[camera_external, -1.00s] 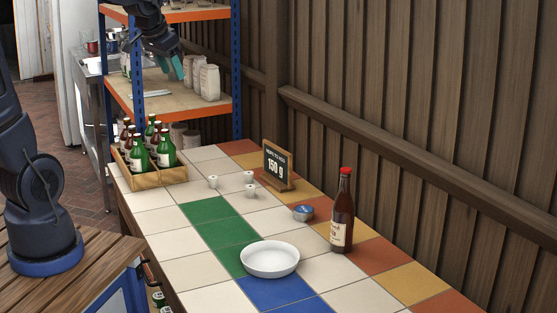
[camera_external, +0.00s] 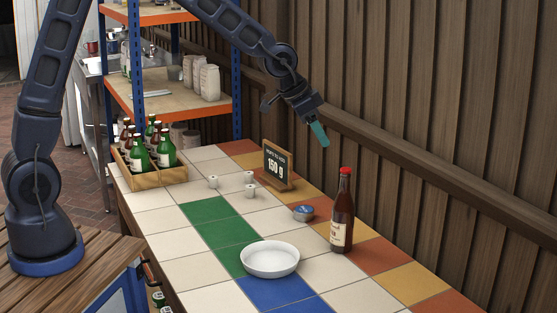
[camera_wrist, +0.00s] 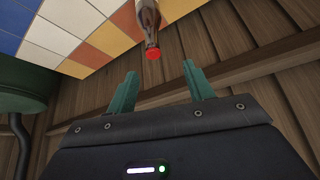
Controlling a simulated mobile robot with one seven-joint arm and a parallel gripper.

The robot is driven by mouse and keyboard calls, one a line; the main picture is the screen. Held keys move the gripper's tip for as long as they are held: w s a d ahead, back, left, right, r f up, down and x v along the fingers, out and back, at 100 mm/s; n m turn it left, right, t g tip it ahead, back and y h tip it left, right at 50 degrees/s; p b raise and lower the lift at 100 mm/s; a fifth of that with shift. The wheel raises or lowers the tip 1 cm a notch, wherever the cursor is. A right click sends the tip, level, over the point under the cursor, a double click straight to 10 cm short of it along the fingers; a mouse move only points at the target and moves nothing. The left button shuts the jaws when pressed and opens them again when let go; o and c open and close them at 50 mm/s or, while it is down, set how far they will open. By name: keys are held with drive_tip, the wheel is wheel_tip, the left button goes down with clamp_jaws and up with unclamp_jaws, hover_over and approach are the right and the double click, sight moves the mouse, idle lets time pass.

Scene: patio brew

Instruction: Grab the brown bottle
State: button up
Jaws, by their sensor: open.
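The brown bottle (camera_external: 343,213) with a red cap and a pale label stands upright on the tiled table (camera_external: 205,294), near its wall side. In the wrist view the bottle (camera_wrist: 149,20) shows at the top, its red cap pointing towards me. My gripper (camera_external: 322,136) has teal fingers and hangs in the air above and behind the bottle, apart from it. In the wrist view my gripper (camera_wrist: 161,88) is open and empty, with the bottle cap beyond the gap between its fingertips.
A white dish (camera_external: 270,260), a small blue bowl (camera_external: 303,213), a sign (camera_external: 277,166) and small white cups (camera_external: 250,184) stand on the table. A wooden crate (camera_external: 157,180) of bottles is at the far left end. A plank wall (camera_external: 440,110) runs close behind the bottle.

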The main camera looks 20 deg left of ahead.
sight(344, 169)
drive_tip(key=d+f, duration=0.2)
drive_tip(key=f, duration=0.1)
drive_tip(key=d+f, duration=0.3)
drive_tip(key=shift+w+x, duration=0.2)
drive_tip(key=shift+x, duration=2.45)
drive_tip(key=shift+a, duration=0.25)
clamp_jaws()
